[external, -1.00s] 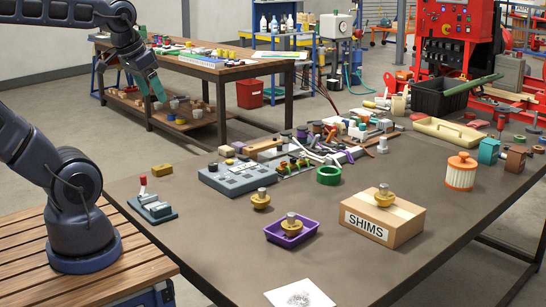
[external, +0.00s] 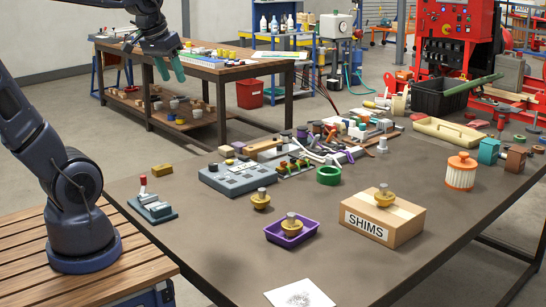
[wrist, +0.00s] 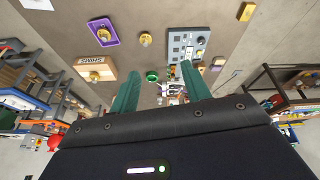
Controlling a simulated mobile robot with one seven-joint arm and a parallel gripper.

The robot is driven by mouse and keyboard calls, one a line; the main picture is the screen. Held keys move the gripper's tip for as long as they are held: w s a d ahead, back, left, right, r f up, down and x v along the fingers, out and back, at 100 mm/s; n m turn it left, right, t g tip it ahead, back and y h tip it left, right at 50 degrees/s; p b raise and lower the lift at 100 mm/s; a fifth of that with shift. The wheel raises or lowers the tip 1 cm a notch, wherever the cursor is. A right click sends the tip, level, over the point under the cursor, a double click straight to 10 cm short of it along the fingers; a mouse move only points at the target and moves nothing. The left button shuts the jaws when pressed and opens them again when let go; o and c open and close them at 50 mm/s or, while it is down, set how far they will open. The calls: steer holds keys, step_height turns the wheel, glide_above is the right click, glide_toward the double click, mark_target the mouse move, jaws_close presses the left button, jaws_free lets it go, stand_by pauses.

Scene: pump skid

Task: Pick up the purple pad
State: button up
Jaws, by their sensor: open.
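The purple thing that shows most clearly is a shallow purple tray (external: 274,236) on the near table, with a brass knob-like part (external: 292,227) standing in it. The tray also shows at the upper left of the wrist view (wrist: 96,37). A smaller purple piece (external: 239,145) lies behind the grey panel; I cannot tell whether it is a pad. My gripper (external: 171,70) is high up at the upper left of the external view, far from the tray. Its green fingers are spread, with nothing between them in the wrist view (wrist: 160,72).
A SHIMS box (external: 383,222) with a brass part on it stands right of the tray. A second brass part (external: 260,201), a green ring (external: 329,176) and the grey panel (external: 236,178) are behind. Clutter fills the table's back. The front left of the tabletop is mostly clear.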

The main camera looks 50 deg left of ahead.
steer(key=w+a+n+g, duration=0.1)
steer(key=w+a+n, duration=0.15)
steer(key=w, duration=0.55)
steer(key=w+a+n, duration=0.2)
steer(key=w+a, duration=0.2)
steer(key=w, duration=0.5)
steer(key=n+g, duration=0.3)
steer(key=n, duration=0.8)
glide_above(239, 144)
step_height(239, 144, down, 30)
step_height(239, 144, down, 10)
steer(key=shift+f, duration=0.15)
steer(key=c, duration=0.7)
